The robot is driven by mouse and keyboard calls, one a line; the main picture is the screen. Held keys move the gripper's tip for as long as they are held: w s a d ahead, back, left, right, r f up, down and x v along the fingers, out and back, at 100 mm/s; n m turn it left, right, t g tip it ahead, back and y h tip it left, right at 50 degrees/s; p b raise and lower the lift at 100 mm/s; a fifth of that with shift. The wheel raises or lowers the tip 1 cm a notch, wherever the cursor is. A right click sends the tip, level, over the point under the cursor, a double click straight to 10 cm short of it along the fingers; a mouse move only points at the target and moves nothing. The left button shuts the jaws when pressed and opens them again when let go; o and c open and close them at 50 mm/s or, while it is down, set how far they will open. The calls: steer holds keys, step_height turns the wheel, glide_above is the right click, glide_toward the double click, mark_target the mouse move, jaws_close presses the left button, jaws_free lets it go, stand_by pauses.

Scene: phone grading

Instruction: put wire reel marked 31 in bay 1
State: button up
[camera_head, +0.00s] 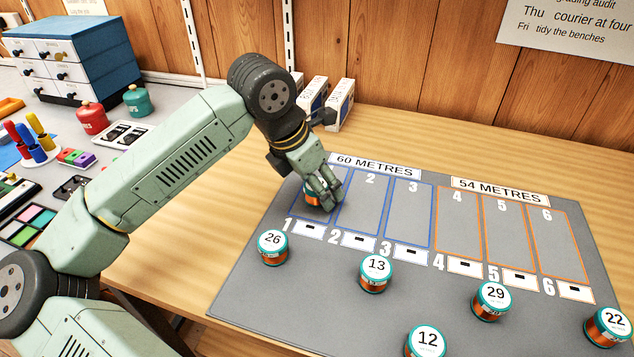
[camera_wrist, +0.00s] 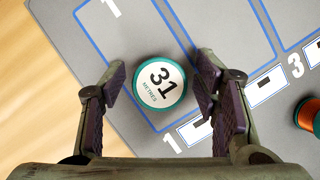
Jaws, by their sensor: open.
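The wire reel marked 31 (camera_wrist: 160,82) stands upright inside the blue outline of bay 1 (camera_wrist: 118,40), its white label facing up. In the head view the reel (camera_head: 311,194) is partly hidden by my gripper (camera_head: 327,198). In the wrist view my gripper (camera_wrist: 160,90) is open, with one finger on each side of the reel. A small gap shows on the left; on the right the finger is close to the rim, and I cannot tell whether it touches. Bay 1 lies at the left end of the 60 METRES row.
Reels 26 (camera_head: 272,247), 13 (camera_head: 376,273), 12 (camera_head: 426,343), 29 (camera_head: 491,300) and 22 (camera_head: 608,327) stand along the front of the grey mat (camera_head: 250,290). Bays 2 to 6 are empty. White boxes (camera_head: 340,104) stand behind my gripper near the wall.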

steer(key=shift+r+p, duration=0.25)
steer(key=shift+p, duration=0.05)
steer(key=b+v, duration=0.1)
steer(key=v, duration=1)
steer(key=shift+r+b, duration=0.35)
steer(key=shift+r, duration=0.05)
steer(key=shift+s, duration=0.15)
